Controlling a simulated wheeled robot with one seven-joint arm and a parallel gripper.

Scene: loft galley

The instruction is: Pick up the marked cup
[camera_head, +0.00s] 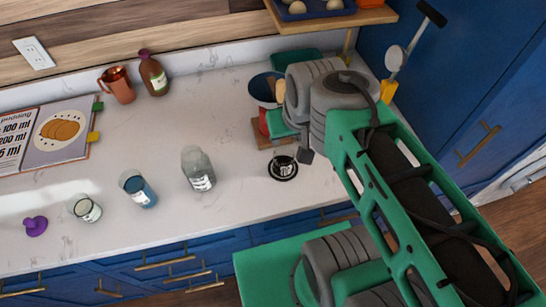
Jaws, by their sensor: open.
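Several vessels stand on the pale counter, and I cannot tell for sure which one is the marked cup. A small pale cup with a printed label (88,210) is at the front left. A blue cup with a white label (141,190) stands to its right. A grey-green, bottle-like vessel with a label (199,171) is near the middle. A round black item with white marking (283,169) is right of it. My arm comes in from the right, over the counter's right end. Its jaws cannot be made out; they seem hidden behind its grey joints.
A copper mug (119,86) and brown bottle (153,74) stand at the back by the wall. An open recipe book (66,135) leans at the left; a purple item (35,225) lies in front. A dark blue bowl (262,88) is partly behind my arm. The mid-counter is mostly clear.

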